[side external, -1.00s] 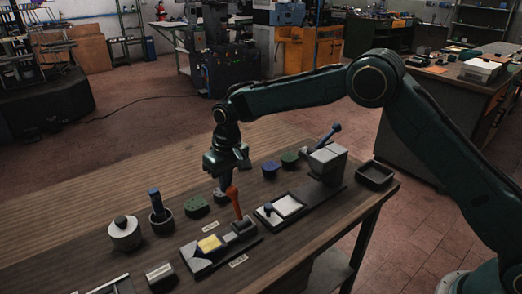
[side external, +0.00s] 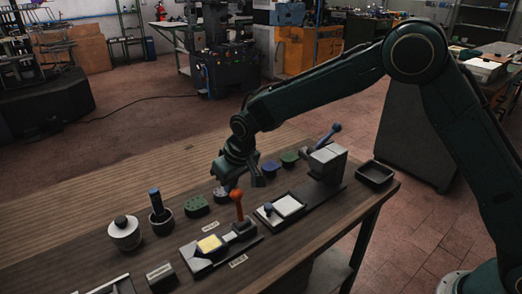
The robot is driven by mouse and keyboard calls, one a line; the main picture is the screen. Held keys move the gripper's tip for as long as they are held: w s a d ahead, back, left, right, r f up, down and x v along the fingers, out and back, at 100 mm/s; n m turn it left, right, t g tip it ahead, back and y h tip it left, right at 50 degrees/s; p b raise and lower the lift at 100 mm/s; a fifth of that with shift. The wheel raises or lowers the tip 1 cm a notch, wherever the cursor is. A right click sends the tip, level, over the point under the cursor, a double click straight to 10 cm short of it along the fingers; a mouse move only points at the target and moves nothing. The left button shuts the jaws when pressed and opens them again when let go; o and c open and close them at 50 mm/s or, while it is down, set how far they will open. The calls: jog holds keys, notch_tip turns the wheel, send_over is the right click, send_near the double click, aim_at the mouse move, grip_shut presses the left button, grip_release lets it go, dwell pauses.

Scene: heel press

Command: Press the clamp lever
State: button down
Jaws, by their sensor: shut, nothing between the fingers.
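The clamp lever, an orange-red handle (side external: 237,205) with a round knob, stands nearly upright on a dark clamp base (side external: 253,245) near the front of the bench. A yellow pad (side external: 209,243) lies at the left part of that base. My gripper (side external: 231,184) is shut and empty. It hangs tilted just behind and above the lever knob in the picture; whether it touches the knob I cannot tell. The gripper body hides some of the bench behind it.
A second fixture with a blue-handled lever (side external: 328,135) and grey block (side external: 327,160) stands to the right, beside a black tray (side external: 375,174). Green, blue and grey round pieces line the back. A lidded pot (side external: 124,234) and a cup with a blue handle (side external: 156,203) stand left.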

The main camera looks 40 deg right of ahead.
aim_at(239, 197)
jog(key=shift+s+r+t, duration=0.2)
jog(key=shift+s+t, duration=0.5)
jog(key=shift+s, duration=0.2)
jog(key=shift+s+r, duration=0.1)
jog(key=shift+s, duration=1.35)
jog(key=shift+s+f, duration=0.25)
jog(key=shift+s, duration=0.6)
jog(key=shift+s+f, duration=0.25)
jog(key=shift+s, duration=0.6)
jog(key=shift+a, duration=0.1)
jog(key=shift+w+r, duration=1.55)
jog(key=shift+w, duration=0.75)
jog(key=s+r, duration=0.6)
jog(key=s, duration=0.2)
